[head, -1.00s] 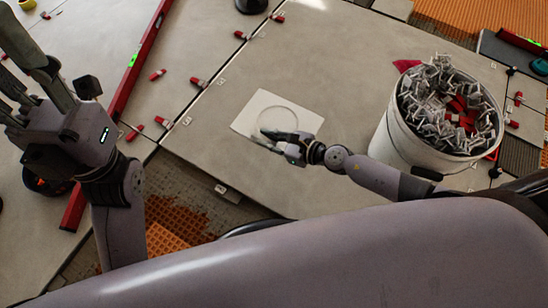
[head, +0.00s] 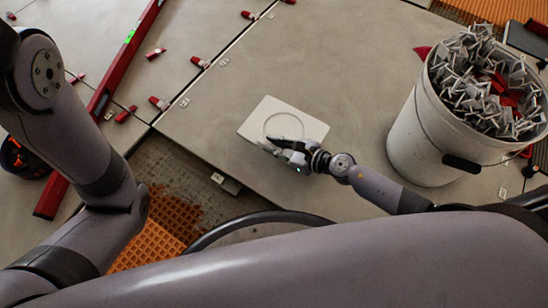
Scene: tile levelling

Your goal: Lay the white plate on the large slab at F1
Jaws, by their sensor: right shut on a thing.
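The white plate (head: 311,127) is a pale square with a round ring outline on it. It is over the large slab (head: 345,65), near the slab's front left part. My right gripper (head: 273,148) is shut on the plate at its near edge. I cannot tell whether the plate touches the slab or is slightly above it. My left arm comes in at the left, but its gripper is outside the picture. The mark F1 cannot be read; a small white label (head: 217,178) sits at the slab's near edge.
A white bucket (head: 415,145) full of grey clips stands right of the plate. A long red level (head: 108,88) lies at the left. Several red wedges, such as one (head: 160,103), line the joints. Orange mortar (head: 165,225) is exposed in front.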

